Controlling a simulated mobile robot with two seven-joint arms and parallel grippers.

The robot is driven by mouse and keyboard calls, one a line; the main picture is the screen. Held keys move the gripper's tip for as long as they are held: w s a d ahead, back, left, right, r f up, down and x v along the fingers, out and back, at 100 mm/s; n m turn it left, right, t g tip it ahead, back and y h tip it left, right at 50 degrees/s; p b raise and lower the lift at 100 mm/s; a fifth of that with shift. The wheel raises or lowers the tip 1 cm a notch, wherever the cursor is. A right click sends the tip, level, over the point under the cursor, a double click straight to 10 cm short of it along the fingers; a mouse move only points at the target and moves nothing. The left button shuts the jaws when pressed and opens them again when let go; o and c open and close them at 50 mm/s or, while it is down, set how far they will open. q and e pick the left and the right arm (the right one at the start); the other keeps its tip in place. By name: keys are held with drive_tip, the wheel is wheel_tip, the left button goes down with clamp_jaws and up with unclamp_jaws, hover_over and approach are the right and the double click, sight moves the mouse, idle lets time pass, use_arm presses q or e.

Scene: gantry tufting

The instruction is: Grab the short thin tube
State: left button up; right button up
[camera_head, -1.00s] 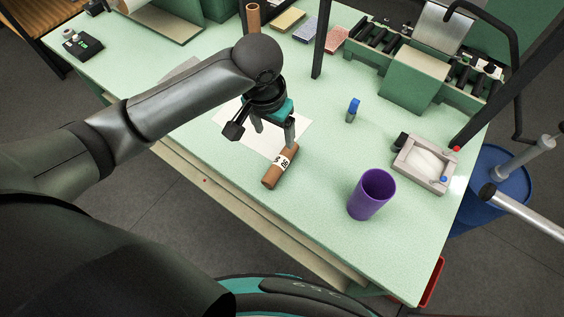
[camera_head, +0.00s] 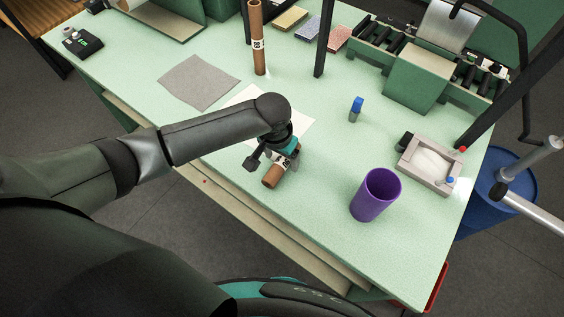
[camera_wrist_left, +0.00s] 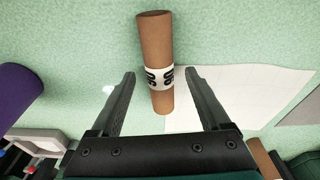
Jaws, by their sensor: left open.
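The short thin tube (camera_head: 273,178) is a brown cardboard tube with a white label band. It lies on the green table, partly hidden under my left gripper in the head view. In the left wrist view the tube (camera_wrist_left: 155,45) lies lengthwise between the two fingers, its label near the middle. My left gripper (camera_head: 284,163) is low over the tube. In the left wrist view it (camera_wrist_left: 159,74) is open, with a gap between each finger and the tube. My right gripper is not in view.
A purple cup (camera_head: 375,195) stands right of the tube. A white sheet (camera_head: 304,128) and a grey sheet (camera_head: 198,82) lie behind. A taller brown tube (camera_head: 257,40) stands upright at the back. A blue-capped item (camera_head: 356,109) and a grey tray (camera_head: 428,165) are further right.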

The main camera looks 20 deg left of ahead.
use_arm(q)
drive_tip(key=shift+w+f, duration=0.1)
drive_tip(key=shift+f, duration=0.3)
clamp_jaws()
idle(0.4)
